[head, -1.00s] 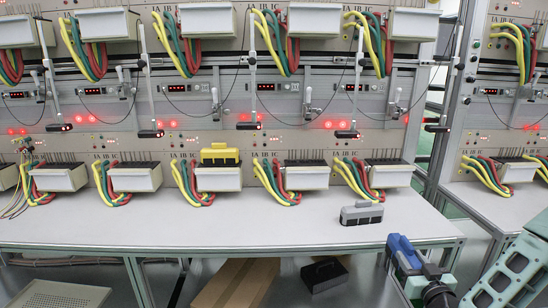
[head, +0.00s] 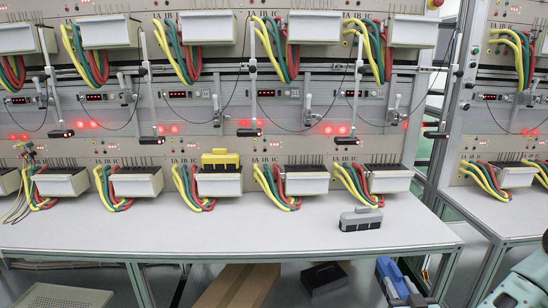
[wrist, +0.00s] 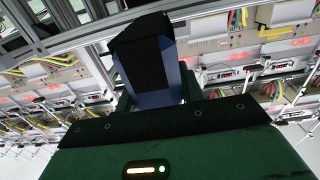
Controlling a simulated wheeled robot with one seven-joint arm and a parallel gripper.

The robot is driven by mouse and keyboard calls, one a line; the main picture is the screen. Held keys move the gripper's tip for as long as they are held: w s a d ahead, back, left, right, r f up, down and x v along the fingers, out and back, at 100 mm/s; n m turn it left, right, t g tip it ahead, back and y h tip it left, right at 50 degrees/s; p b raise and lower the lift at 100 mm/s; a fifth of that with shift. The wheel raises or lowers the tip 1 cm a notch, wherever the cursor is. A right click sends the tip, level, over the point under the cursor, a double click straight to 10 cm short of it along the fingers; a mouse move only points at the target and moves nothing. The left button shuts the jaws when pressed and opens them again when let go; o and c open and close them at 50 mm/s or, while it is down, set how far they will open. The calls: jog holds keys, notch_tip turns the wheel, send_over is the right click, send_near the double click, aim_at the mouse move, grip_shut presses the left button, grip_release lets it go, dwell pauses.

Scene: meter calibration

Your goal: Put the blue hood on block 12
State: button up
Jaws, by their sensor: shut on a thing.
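The blue hood (head: 388,269) is at the lower right of the head view, in front of and below the bench's front edge. My gripper (head: 408,298) is shut on it, partly cut off by the bottom edge. In the wrist view the hood (wrist: 152,88) sticks out beyond my gripper (wrist: 150,104), its near face dark and its sides blue. Several white terminal blocks stand in a row on the bench, such as the rightmost one (head: 388,182). No readable number shows which is block 12.
A yellow hood (head: 220,160) sits on one block. A grey hood (head: 361,220) lies on the bench (head: 270,235) near its right end. Cables hang beside the blocks. A cardboard box (head: 238,287) and a black box (head: 324,278) are under the bench. The front bench top is mostly clear.

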notch_tip(320, 180, up, 12)
jog(key=p, duration=1.1)
jog(key=s+f, duration=0.3)
jog(key=s, duration=0.6)
jog(key=shift+s+d, duration=0.1)
jog(key=shift+a, duration=0.2)
dwell(0.9)
jog(key=shift+d, duration=0.15)
